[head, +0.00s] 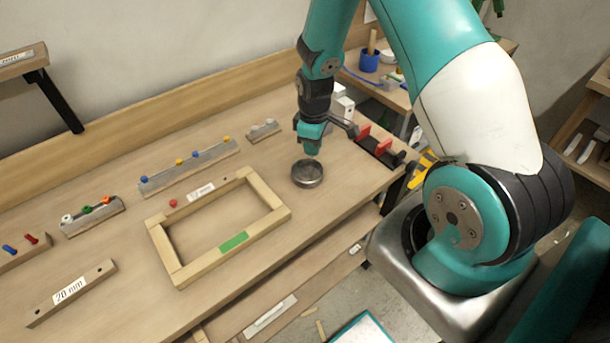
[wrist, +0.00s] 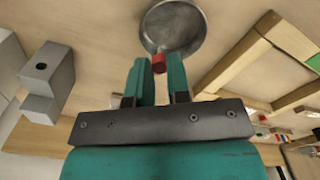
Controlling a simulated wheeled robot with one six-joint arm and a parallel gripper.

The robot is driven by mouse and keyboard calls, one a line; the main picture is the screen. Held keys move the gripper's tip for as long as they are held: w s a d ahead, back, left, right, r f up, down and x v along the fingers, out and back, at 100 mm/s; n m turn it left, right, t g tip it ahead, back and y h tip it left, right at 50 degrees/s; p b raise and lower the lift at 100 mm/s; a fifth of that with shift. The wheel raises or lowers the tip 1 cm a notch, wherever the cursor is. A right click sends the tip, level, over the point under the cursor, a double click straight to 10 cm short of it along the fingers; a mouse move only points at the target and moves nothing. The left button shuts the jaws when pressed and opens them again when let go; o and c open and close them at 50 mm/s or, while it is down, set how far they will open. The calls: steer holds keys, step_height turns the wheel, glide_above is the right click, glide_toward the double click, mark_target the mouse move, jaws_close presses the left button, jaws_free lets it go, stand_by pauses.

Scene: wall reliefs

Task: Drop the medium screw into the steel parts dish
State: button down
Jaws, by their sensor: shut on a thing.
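The steel parts dish (head: 307,180) is a round, shallow metal bowl on the workbench, right of the wooden frame. It also shows in the wrist view (wrist: 190,43), just beyond my fingertips. My gripper (head: 312,151) points down above the dish's far side. In the wrist view its teal fingers (wrist: 160,70) are shut on a small red-headed piece, apparently the medium screw (wrist: 158,63). No screw is visible in the dish.
A wooden frame (head: 161,239) with a green patch lies left of the dish. Grey blocks with coloured screws (head: 189,169) stand behind it. A rack with red parts (head: 379,151) stands to the right. A label block (head: 70,291) lies at front left. The bench around the dish is clear.

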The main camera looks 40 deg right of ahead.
step_height(320, 180, down, 5)
steer(key=b, duration=0.3)
steer(key=c, duration=1)
jaws_free()
steer(key=shift+r, duration=0.15)
step_height(320, 180, up, 17)
steer(key=b, duration=0.2)
steer(key=shift+r, duration=0.1)
